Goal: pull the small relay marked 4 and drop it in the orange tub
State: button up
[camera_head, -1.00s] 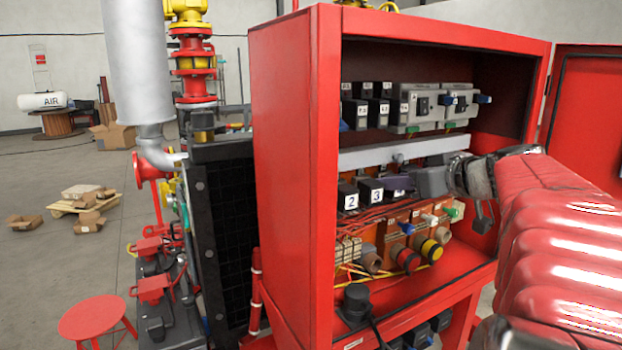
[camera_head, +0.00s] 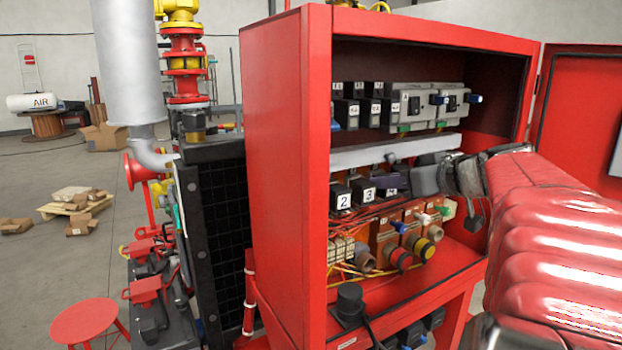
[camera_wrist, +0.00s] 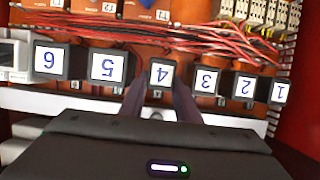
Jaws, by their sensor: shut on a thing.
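The small relay marked 4 (camera_wrist: 162,74) sits in a row of black relays with white number labels, its label upside down in the wrist view. It is between the larger relay marked 5 (camera_wrist: 108,67) and the small relay marked 3 (camera_wrist: 206,80). My gripper (camera_wrist: 158,92) is shut on relay 4, one dark finger on each side. In the head view my gripper (camera_head: 390,176) reaches into the red cabinet from the right and partly hides relay 4. Relay 4 looks in line with its neighbours; I cannot tell whether it has left its socket. No orange tub shows.
The red cabinet (camera_head: 285,150) stands open, its door (camera_head: 585,120) to the right. Red wires (camera_wrist: 190,38) run close by the relay row. A grey rail (camera_head: 350,158) and an upper row of relays are above. Relay 2 (camera_head: 343,199) is nearby.

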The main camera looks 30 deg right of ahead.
jog(key=shift+s, duration=1.7)
dwell(1.7)
jog(key=shift+s+d, duration=0.1)
jog(key=shift+s, duration=0.6)
jog(key=shift+s, duration=0.35)
jog(key=shift+s, duration=0.35)
jog(key=shift+s, duration=0.15)
jog(key=shift+w, duration=1.35)
